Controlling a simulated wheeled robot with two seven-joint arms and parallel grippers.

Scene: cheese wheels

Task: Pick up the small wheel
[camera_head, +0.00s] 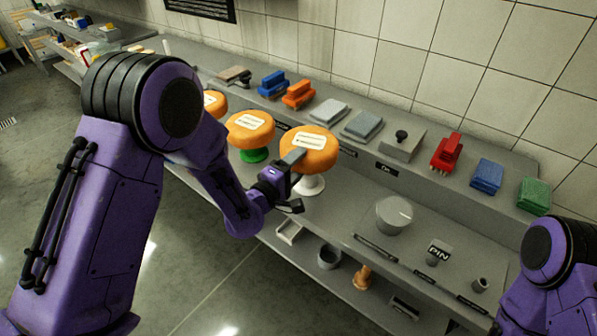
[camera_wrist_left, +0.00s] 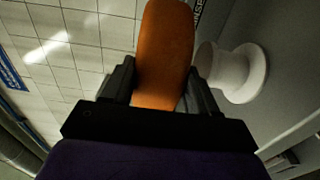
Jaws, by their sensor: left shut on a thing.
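Three orange cheese wheels with white labels stand along the counter in the head view. My left gripper (camera_head: 294,178) is shut on the rightmost wheel (camera_head: 318,155), with one finger showing by its label side. In the left wrist view this wheel (camera_wrist_left: 165,45) sits between the two fingers (camera_wrist_left: 163,82). A white pedestal (camera_head: 312,186) is right below the held wheel; it also shows beside it in the wrist view (camera_wrist_left: 238,74). I cannot tell whether they touch. The middle wheel (camera_head: 250,128) is on a green stand (camera_head: 254,155). The left wheel (camera_head: 214,104) is partly hidden by my arm. My right gripper is out of view.
Behind, a raised shelf holds a red brush (camera_head: 446,153), grey pads (camera_head: 362,126), blue sponges (camera_head: 486,177) and a green sponge (camera_head: 533,195). A grey round block (camera_head: 394,214) and a PIN block (camera_head: 438,252) stand right of the wheels. A lower shelf holds small items.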

